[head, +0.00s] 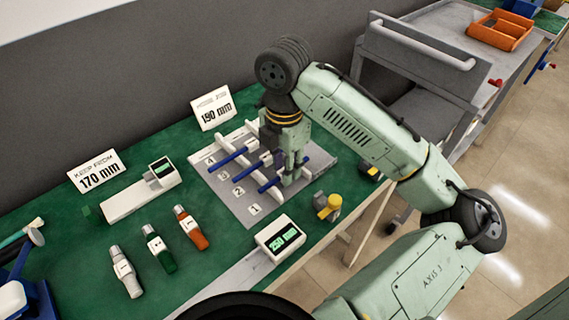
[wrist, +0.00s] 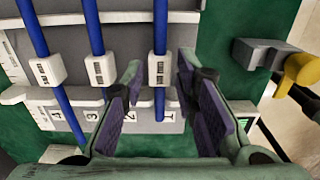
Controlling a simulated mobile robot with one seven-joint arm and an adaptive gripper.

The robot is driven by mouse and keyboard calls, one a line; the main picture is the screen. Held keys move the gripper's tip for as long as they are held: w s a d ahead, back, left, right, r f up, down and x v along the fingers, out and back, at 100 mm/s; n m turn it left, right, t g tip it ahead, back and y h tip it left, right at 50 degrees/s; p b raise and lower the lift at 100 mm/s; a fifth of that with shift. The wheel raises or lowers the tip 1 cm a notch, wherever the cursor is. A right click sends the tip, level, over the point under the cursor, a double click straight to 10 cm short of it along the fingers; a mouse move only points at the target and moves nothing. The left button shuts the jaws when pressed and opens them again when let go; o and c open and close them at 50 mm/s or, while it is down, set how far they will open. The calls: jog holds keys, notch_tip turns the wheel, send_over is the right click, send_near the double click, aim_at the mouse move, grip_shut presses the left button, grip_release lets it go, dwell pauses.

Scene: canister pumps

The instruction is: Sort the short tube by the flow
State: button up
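Several blue tubes with white labelled collars lie on a grey rack (head: 225,204) with numbered lanes. In the wrist view, a left tube (wrist: 33,30), a middle tube (wrist: 93,25) and a right tube (wrist: 160,25) show; the right one runs to the number 1 mark. My gripper (wrist: 158,75) is open, its fingers on either side of the right tube near its white collar (wrist: 160,67). I see no finger closed on it. In the head view my gripper (head: 284,170) is low over the rack and hides part of it. I cannot tell which tube is short.
Signs read "KEEP FROM 170 mm" (head: 98,172) and "190 mm" (head: 213,108). A gauge display reads 250 mm (head: 281,240). White (head: 125,272), green (head: 158,248) and orange (head: 190,228) devices lie left. A yellow-topped fitting (head: 327,206) stands near the table edge.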

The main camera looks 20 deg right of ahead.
jog(key=shift+o, duration=1.2)
notch_tip(320, 180, up, 12)
